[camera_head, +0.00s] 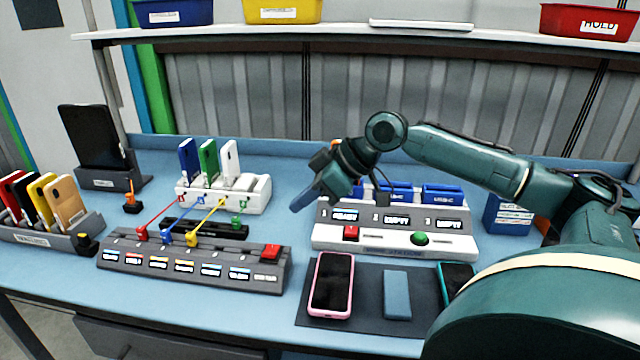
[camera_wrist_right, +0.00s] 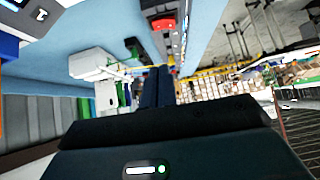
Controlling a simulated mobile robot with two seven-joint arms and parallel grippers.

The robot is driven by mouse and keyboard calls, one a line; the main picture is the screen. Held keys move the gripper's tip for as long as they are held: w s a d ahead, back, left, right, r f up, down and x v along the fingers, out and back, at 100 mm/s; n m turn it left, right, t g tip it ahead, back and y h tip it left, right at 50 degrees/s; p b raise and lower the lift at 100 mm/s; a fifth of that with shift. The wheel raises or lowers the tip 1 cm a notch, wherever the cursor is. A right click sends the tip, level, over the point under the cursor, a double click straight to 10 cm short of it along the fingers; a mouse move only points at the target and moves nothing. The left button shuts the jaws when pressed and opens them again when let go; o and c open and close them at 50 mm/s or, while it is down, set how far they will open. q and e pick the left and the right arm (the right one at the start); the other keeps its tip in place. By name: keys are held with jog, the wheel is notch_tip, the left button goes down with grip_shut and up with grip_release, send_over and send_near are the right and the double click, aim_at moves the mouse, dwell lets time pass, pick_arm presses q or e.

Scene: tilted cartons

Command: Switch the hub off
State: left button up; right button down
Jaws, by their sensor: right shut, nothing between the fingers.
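The hub (camera_head: 190,268) is a long grey strip with a row of small labelled displays on the table at the left of centre. A red switch (camera_head: 270,252) sits at its right end; a red block also shows at the top of the right wrist view (camera_wrist_right: 163,24). Red, blue and yellow cables run from the hub's back edge to a white holder (camera_head: 255,200) behind it. My right gripper (camera_head: 297,206) is shut and empty, above the table behind and right of the red switch, apart from it. In the wrist view its dark fingers (camera_wrist_right: 159,72) lie together. My left gripper is out of view.
A white station (camera_head: 335,240) with a red button (camera_head: 350,232) and a green button (camera_head: 419,238) stands beneath and right of my gripper. A pink-edged phone (camera_head: 331,284) lies on a dark mat (camera_head: 365,315) in front. A phone rack (camera_head: 40,228) stands at left.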

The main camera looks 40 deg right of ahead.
pick_arm(q)
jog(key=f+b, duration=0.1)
jog(key=b, duration=0.1)
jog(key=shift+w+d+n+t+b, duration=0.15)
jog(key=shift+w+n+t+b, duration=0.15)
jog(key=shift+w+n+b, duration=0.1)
pick_arm(e)
jog(key=v, duration=0.4)
jog(key=shift+w, duration=0.15)
pick_arm(q)
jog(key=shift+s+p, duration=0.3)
jog(key=shift+p, duration=0.3)
pick_arm(e)
jog(key=shift+s+r+m+g+y, duration=0.1)
jog(key=shift+s+m+g+y, duration=0.25)
jog(key=shift+y, duration=0.15)
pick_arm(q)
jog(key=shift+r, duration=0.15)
pick_arm(e)
jog(key=shift+a, duration=0.1)
